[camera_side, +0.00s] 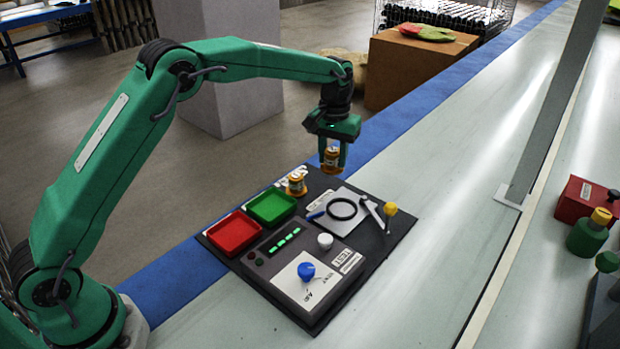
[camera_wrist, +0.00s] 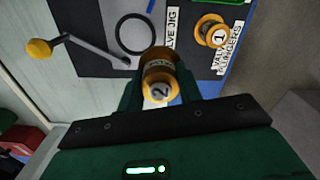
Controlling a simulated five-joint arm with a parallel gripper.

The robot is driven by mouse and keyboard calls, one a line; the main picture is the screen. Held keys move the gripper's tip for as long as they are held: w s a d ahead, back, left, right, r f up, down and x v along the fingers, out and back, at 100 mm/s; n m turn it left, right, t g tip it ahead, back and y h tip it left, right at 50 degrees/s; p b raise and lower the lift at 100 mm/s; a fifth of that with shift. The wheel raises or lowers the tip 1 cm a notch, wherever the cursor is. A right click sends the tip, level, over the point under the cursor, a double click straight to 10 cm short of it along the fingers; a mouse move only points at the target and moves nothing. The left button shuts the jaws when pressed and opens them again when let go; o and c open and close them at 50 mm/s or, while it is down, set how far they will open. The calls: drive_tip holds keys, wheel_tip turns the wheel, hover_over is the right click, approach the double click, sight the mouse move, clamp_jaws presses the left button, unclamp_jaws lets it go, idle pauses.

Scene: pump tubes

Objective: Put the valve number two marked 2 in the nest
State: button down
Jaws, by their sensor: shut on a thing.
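My gripper (camera_side: 333,156) is shut on an orange and silver valve (camera_side: 331,160) and holds it above the back of the dark board. In the wrist view this valve (camera_wrist: 159,82) shows a 2 on its end, between my fingers (camera_wrist: 158,95). The nest appears to be the black ring (camera_side: 342,208) on the grey valve jig plate (camera_side: 358,226); the ring (camera_wrist: 135,33) looks empty in the wrist view. The held valve is apart from the ring, above and behind it in the side view. A second valve, marked 1 (camera_wrist: 211,31), stands on the board by a label; it also shows in the side view (camera_side: 296,184).
A lever with a yellow knob (camera_side: 390,209) stands at the jig's right. A white knob (camera_side: 325,241) and a tester box with a blue knob (camera_side: 306,271) are in front. A green tray (camera_side: 271,206) and a red tray (camera_side: 233,232) lie left.

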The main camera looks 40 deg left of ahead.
drive_tip(key=shift+s+d+r, duration=0.25)
drive_tip(key=shift+d+r, duration=0.1)
drive_tip(key=shift+d, duration=0.15)
drive_tip(key=shift+d, duration=0.1)
drive_tip(key=shift+s+d, duration=0.15)
drive_tip(key=shift+d, duration=0.1)
drive_tip(key=s+d+r, duration=0.1)
drive_tip(key=s+d, duration=0.8)
drive_tip(key=d, duration=0.3)
hover_over(342, 209)
wheel_tip(342, 209, down, 7)
drive_tip(key=shift+r, duration=0.1)
drive_tip(key=shift+f, duration=2.05)
drive_tip(key=shift+f, duration=0.1)
